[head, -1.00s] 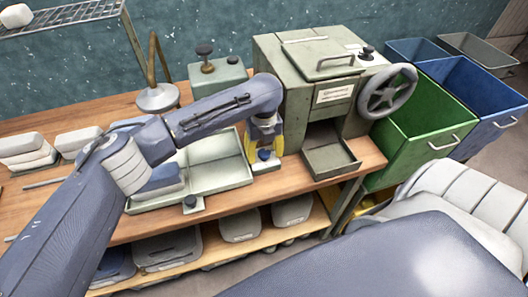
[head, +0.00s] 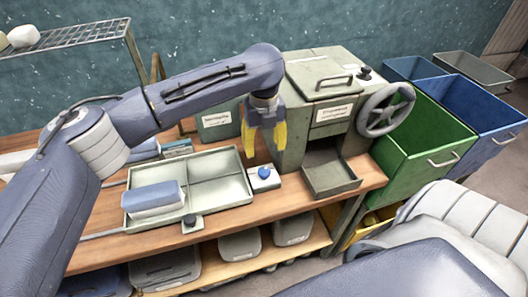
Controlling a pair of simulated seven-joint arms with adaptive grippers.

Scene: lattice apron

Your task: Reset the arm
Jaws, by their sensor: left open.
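My left gripper (head: 265,146) hangs from my left arm with its yellow fingers pointing down and apart, empty. It is above the workbench (head: 240,217), just over a small white box with a blue button (head: 264,173). A gap shows between fingertips and button. A pale divided tray (head: 222,190) lies left of the box. A block with a blue top (head: 152,196) sits in its left part. My right gripper is not in view.
A grey-green machine (head: 325,105) with a handwheel (head: 386,109) and open drawer (head: 331,176) stands right of the gripper. Green (head: 425,150) and blue (head: 480,105) bins stand further right. A wire rack (head: 75,37) is at back left. Grey containers (head: 240,245) fill the lower shelf.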

